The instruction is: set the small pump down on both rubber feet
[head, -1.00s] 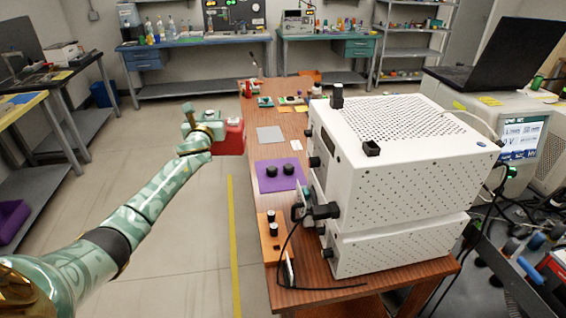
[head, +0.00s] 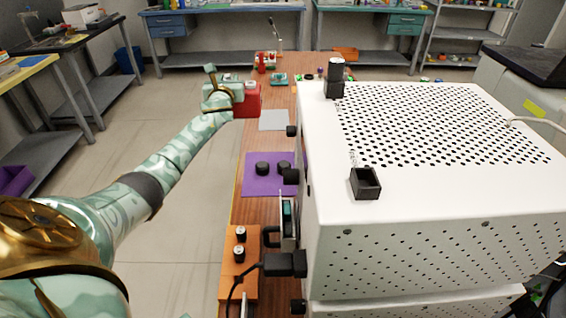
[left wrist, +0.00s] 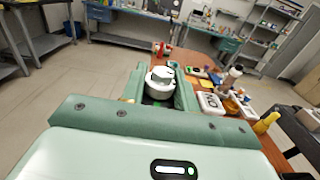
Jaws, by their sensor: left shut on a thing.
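My left gripper (head: 222,98) is shut at the far left edge of the wooden table. A red block-like body, which I take to be the small pump (head: 248,102), shows at its right side, above the table beyond the grey pad. In the left wrist view a white rounded part (left wrist: 160,80) with a dark base sits between the fingers (left wrist: 158,98); the red body is hidden there. Two black round rubber feet (head: 262,168) (head: 284,167) stand side by side on the purple mat (head: 262,187), nearer than the gripper and apart from it. My right gripper is not in view.
A large white perforated instrument (head: 420,225) fills the right of the table. An orange plate with two knobs (head: 238,270) lies in front of the mat. The grey pad (head: 273,120) is bare. Small items stand at the table's far end. Open floor lies left.

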